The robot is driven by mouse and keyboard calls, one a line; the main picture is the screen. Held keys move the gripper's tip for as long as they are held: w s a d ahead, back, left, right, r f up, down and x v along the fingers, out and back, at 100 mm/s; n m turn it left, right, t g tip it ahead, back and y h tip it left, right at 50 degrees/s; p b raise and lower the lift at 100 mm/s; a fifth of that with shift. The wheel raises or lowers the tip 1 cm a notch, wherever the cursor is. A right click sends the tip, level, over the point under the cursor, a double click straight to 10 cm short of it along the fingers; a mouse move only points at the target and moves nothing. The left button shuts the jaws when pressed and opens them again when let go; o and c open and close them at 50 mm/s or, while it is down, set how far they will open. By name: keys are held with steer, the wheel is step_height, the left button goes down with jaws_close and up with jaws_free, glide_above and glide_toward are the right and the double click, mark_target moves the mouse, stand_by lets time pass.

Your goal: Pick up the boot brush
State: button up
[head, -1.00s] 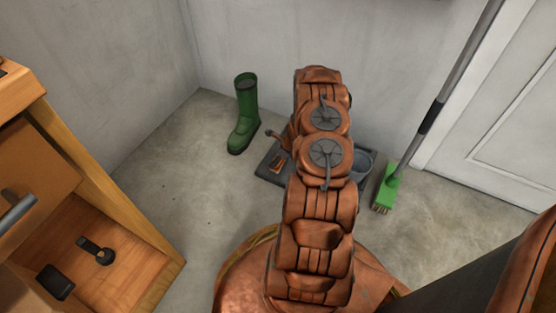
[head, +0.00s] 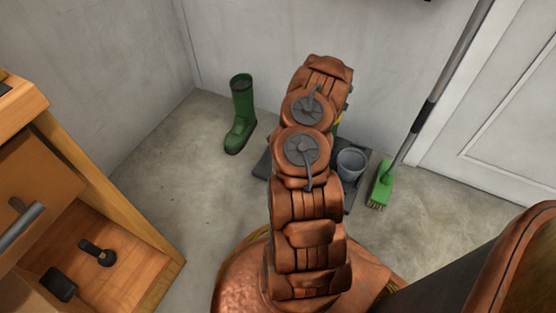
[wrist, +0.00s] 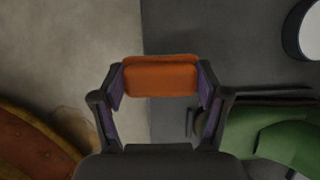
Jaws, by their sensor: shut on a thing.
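The boot brush (wrist: 158,78) shows in the wrist view as an orange-brown block with rounded corners. My gripper (wrist: 161,88) is shut on it, with one finger pad at each end of the block. Behind the brush lie the bare floor and the edge of a dark grey tray (wrist: 220,45). How high the brush is above them is hard to tell. In the head view my arm hides both the gripper and the brush.
A green boot (head: 240,115) stands left of the tray. A grey bucket (head: 352,163) sits on the tray's right, beside a green broom (head: 383,183) near the white door (head: 505,110). A green object (wrist: 285,140) lies right of my gripper. A wooden cabinet (head: 110,200) is at left.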

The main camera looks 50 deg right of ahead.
steer(key=s+a+p, duration=0.1)
steer(key=s+a, duration=0.3)
steer(key=s, duration=0.4)
steer(key=shift+a+r+p, duration=0.2)
steer(key=shift+r+p, duration=0.2)
stand_by(0.3)
